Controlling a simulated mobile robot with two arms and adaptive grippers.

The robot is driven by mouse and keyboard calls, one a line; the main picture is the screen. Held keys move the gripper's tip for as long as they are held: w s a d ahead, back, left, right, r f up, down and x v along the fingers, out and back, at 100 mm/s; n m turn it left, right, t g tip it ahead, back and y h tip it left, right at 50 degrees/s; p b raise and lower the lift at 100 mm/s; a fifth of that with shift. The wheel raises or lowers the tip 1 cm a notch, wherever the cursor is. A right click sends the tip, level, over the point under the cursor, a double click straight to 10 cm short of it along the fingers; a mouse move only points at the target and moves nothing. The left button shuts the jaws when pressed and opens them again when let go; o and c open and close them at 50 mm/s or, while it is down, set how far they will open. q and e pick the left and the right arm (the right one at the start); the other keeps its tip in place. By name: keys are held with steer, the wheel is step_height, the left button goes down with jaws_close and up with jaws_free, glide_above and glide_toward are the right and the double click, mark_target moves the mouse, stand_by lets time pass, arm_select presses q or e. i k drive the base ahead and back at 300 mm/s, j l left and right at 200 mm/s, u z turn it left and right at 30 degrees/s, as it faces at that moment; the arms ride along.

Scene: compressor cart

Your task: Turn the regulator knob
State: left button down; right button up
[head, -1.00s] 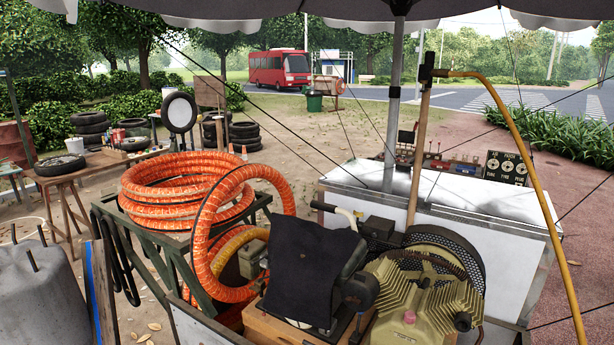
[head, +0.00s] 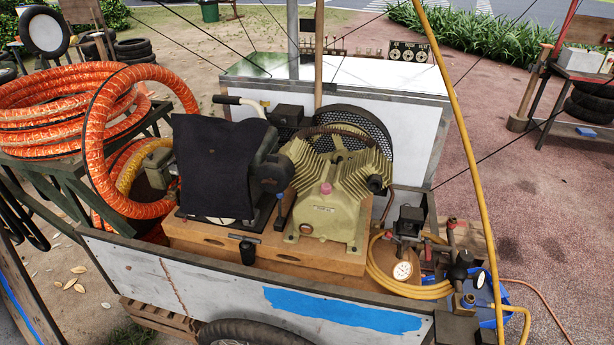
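At the right end of the cart (head: 190,280) is a group of air fittings. A dark block-shaped fitting (head: 408,224) stands there, with a round white-faced gauge (head: 402,271) below it. To its right, a round black knob (head: 461,268) sits by a brass fitting and a red-topped pipe. I cannot tell for certain which of these dark parts is the regulator knob. The tan finned compressor (head: 330,190) stands to the left of the fittings. Neither of my grippers is in view.
A white chest (head: 410,130) stands behind the compressor. Orange hose coils (head: 60,110) lie at left. Open paving (head: 505,190) lies to the right.

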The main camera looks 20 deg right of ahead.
mark_target(466, 258)
steer(key=i+l+z, duration=0.1)
steer(key=z, duration=0.25)
steer(key=i+z, duration=0.15)
steer(key=z, duration=0.2)
steer(key=i+l+z, duration=0.1)
steer(key=z, duration=0.25)
